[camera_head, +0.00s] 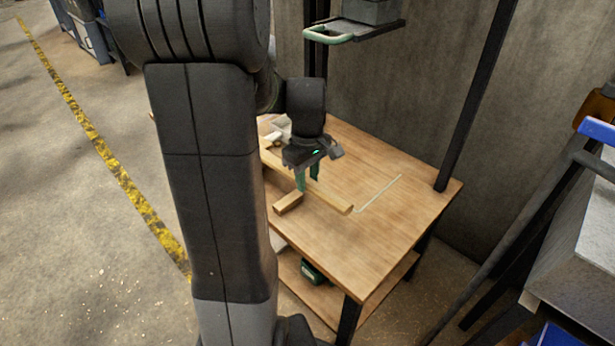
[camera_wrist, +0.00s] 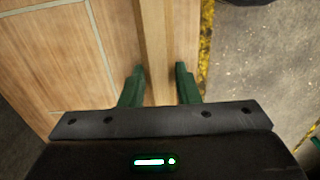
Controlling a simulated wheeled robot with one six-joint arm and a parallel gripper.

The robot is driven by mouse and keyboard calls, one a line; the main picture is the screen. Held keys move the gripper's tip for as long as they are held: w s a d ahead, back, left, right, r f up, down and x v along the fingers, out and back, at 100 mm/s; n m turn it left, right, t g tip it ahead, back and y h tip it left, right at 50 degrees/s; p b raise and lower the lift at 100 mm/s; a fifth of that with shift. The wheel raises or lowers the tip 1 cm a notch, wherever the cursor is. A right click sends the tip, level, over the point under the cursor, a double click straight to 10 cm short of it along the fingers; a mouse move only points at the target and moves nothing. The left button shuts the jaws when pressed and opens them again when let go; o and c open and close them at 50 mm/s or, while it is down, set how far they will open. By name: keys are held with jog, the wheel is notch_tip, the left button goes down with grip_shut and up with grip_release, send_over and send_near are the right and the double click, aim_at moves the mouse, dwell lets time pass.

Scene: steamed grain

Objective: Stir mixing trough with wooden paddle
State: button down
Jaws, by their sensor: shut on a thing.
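A long pale wooden bar, which looks like the wooden paddle (camera_head: 335,201), lies along the wooden table in the head view. My gripper (camera_head: 308,184) points down over it with green fingers. In the wrist view my gripper (camera_wrist: 159,68) has a finger on each side of the wooden bar (camera_wrist: 155,35) and is shut on it. The bar runs up out of that picture, so its far end is hidden there. A short wooden piece (camera_head: 287,204) shows beside the left finger; I cannot tell whether it belongs to the paddle. I cannot surely identify the mixing trough.
The wooden table (camera_head: 385,225) has a pale line marking (camera_head: 380,193) and clear room at the right. A wall and a dark post (camera_head: 478,95) stand behind it. A grey metal unit (camera_head: 580,240) is at the right edge. A green-handled shelf (camera_head: 335,35) hangs above.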

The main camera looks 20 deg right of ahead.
aim_at(343, 207)
jog(key=s, duration=1.2)
jog(key=shift+p, duration=0.4)
